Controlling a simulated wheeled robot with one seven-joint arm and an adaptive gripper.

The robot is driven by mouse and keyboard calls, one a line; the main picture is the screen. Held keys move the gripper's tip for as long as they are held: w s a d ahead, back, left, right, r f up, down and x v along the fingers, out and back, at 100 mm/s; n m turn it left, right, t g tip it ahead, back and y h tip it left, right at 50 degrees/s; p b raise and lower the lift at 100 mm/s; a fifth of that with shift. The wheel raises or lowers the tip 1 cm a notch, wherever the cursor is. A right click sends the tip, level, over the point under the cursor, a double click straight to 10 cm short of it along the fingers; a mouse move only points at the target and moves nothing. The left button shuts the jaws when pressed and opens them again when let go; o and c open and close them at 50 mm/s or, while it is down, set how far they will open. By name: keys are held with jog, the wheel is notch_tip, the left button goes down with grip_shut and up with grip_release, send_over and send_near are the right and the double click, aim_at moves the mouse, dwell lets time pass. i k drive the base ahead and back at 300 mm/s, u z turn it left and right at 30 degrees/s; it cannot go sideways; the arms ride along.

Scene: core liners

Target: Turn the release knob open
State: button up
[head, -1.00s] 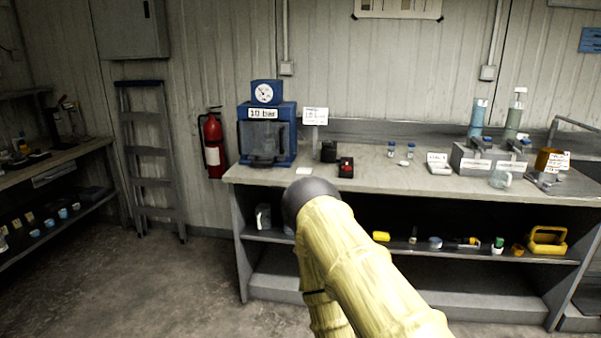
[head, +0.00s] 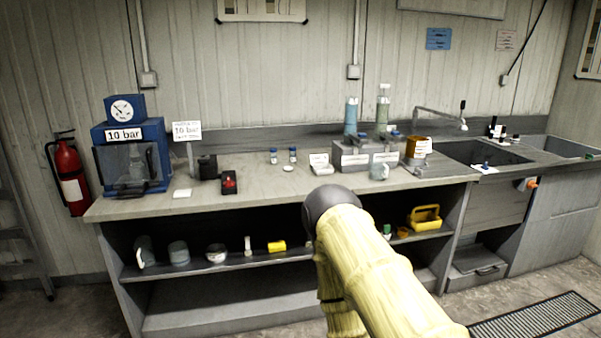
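No part in view can be told for certain as the release knob. A blue pressure unit (head: 156,130) with a "10 bar" label, a dial gauge (head: 122,109) on top and a dark clear-fronted chamber stands at the left end of the bench. A small orange knob-like part (head: 531,183) sticks out from the front below the sink at the right. My arm, in a yellow sleeve with a dark round joint, crosses the lower middle and hides part of the shelf. My gripper is not in view.
A red extinguisher (head: 68,175) hangs at the left. A floor grate (head: 535,318) lies at the lower right.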

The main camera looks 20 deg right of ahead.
aim_at(228, 183)
jog(key=z, duration=0.35)
jog(key=i, duration=1.4)
jog(key=u, duration=0.65)
